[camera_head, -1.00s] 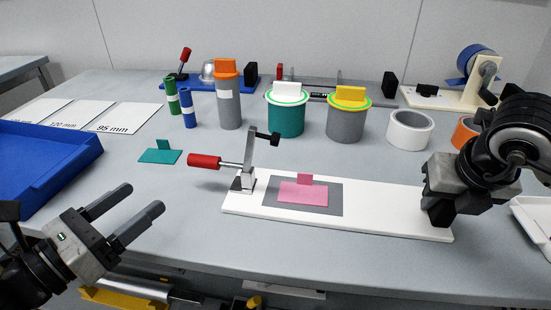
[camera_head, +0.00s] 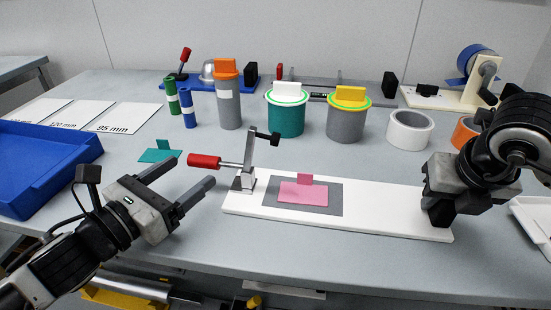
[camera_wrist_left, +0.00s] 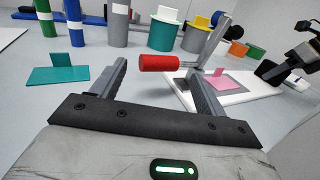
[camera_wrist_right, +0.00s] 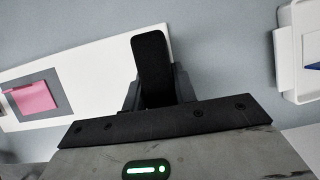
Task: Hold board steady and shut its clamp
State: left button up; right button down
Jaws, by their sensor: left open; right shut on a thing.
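The white board (camera_head: 385,212) lies on the table with a grey patch and a pink tabbed piece (camera_head: 303,192) on it. A toggle clamp (camera_head: 250,165) stands at the board's left end. Its red handle (camera_head: 204,161) points left and its arm with the black tip is raised. My left gripper (camera_head: 191,175) is open and empty, just left of and in front of the red handle; in the left wrist view the handle (camera_wrist_left: 159,62) shows between and beyond the fingers.
A teal tabbed piece (camera_head: 160,155) lies left of the clamp. A blue tray (camera_head: 45,165) is at the left. Several canisters, including a grey one with an orange lid (camera_head: 229,100), stand behind the board.

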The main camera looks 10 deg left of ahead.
aim_at(199, 164)
pick_arm(q)
jog(key=shift+x, duration=1.5)
pick_arm(e)
jog(key=shift+f, duration=0.2)
pick_arm(q)
jog(key=c, duration=1.3)
jog(key=shift+d+r+m+g+y, duration=0.1)
jog(key=shift+d+r+m+g, duration=0.1)
jog(key=shift+r+m, duration=0.45)
jog(key=shift+d+r+m+g+y, duration=0.1)
jog(key=shift+r+m+g, duration=0.1)
jog(key=shift+r+m, duration=0.4)
jog(key=shift+d+r+m+g+y, duration=0.1)
jog(key=shift+d+r+m+g, duration=0.1)
jog(key=shift+r+m, duration=0.4)
jog(key=shift+c, duration=0.3)
pick_arm(e)
jog(key=shift+a, duration=0.1)
pick_arm(q)
jog(key=d+r+m+g+y, duration=0.1)
jog(key=d+r+m+y, duration=0.3)
jog(key=m, duration=0.4)
jog(key=shift+s+d+r+g+y, duration=0.2)
jog(key=shift+d+g+y, duration=0.3)
jog(key=shift+d, duration=0.9)
pick_arm(e)
jog(key=shift+s, duration=0.1)
pick_arm(q)
jog(key=shift+m, duration=0.35)
